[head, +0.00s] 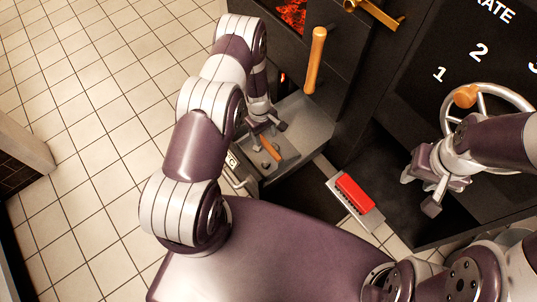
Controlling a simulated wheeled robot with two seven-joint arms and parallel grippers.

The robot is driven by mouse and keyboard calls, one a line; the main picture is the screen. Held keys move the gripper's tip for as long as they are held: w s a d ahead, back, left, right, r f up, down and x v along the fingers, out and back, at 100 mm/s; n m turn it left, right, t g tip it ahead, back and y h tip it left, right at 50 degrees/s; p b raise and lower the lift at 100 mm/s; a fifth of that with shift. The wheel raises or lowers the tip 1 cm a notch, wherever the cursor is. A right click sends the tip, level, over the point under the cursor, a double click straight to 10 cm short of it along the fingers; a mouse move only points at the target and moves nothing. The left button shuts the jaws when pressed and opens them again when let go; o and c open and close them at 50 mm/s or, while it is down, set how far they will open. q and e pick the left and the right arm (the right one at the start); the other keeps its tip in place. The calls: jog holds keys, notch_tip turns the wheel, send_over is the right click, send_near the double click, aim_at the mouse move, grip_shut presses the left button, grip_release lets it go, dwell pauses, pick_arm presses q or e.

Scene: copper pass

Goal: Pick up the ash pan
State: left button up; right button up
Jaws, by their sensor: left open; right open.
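A grey metal pan (313,118), which looks like the ash pan, sits low at the front of the dark furnace. A short orange-brown wooden handle (272,151) lies over its near part; I cannot tell whether it belongs to the pan. My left gripper (267,132) is open above the pan, just behind that handle. I cannot tell whether its fingers touch anything. My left arm and gripper hide part of the pan's left side. My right gripper (421,191) is open and empty, away from the pan at the right, below a spoked handwheel.
A red brush (355,194) lies on a pale metal piece right of the pan. The furnace (340,50) has glowing coals (291,14) and an upright wooden lever (316,58). The handwheel (490,92) has a wooden knob. Tiled floor (90,110) at left is clear.

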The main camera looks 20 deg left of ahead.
aim_at(266, 143)
pick_arm(q)
jog(key=shift+d+f, duration=0.1)
jog(key=shift+f, duration=0.4)
jog(key=f+b, duration=0.2)
jog(key=f, duration=0.1)
jog(key=s+f+b, duration=0.1)
jog(key=f+b, duration=0.1)
jog(key=shift+d, duration=0.35)
grip_shut()
notch_tip(266, 143, up, 10)
jog(key=p, duration=0.6)
jog(key=shift+r, duration=0.15)
jog(key=shift+d, duration=0.1)
